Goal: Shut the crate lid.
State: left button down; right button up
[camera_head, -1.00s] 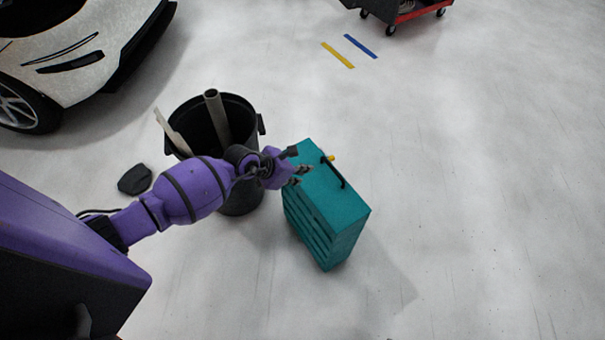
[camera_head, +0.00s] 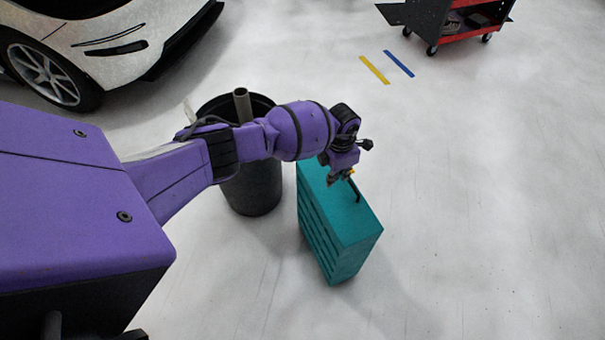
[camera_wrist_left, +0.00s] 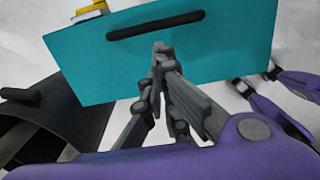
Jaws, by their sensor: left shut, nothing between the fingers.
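The teal crate (camera_head: 345,235) stands upright on the floor with slatted sides. Its flat top, the lid (camera_head: 350,215), looks closed and level. A dark bar handle (camera_head: 354,188) lies on the lid, and it also shows in the left wrist view (camera_wrist_left: 155,26). My left gripper (camera_head: 333,183) is over the lid beside the handle. In the left wrist view its fingertips (camera_wrist_left: 160,50) are together and empty, in front of the lid (camera_wrist_left: 95,60); contact cannot be told. My right gripper is not seen in the head view.
A black bin (camera_head: 252,190) with a grey tube (camera_head: 242,105) stands left of the crate, partly behind my left arm. A white car (camera_head: 110,40) is back left. A red and black cart (camera_head: 460,25) is back right. Floor right of the crate is clear.

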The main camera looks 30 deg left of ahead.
pick_arm(q)
jog(key=shift+w+d+f+b, duration=0.3)
jog(key=shift+w+f+b, duration=0.05)
jog(key=shift+w, duration=0.05)
jog(key=shift+w+d+f+g+b, duration=0.2)
jog(key=shift+w+g+b, duration=0.1)
jog(key=shift+b, duration=0.2)
jog(key=shift+w, duration=0.2)
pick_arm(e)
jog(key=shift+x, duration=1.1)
pick_arm(q)
jog(key=shift+w+d+b, duration=0.1)
jog(key=shift+d+b, duration=0.05)
jog(key=shift+b, duration=0.15)
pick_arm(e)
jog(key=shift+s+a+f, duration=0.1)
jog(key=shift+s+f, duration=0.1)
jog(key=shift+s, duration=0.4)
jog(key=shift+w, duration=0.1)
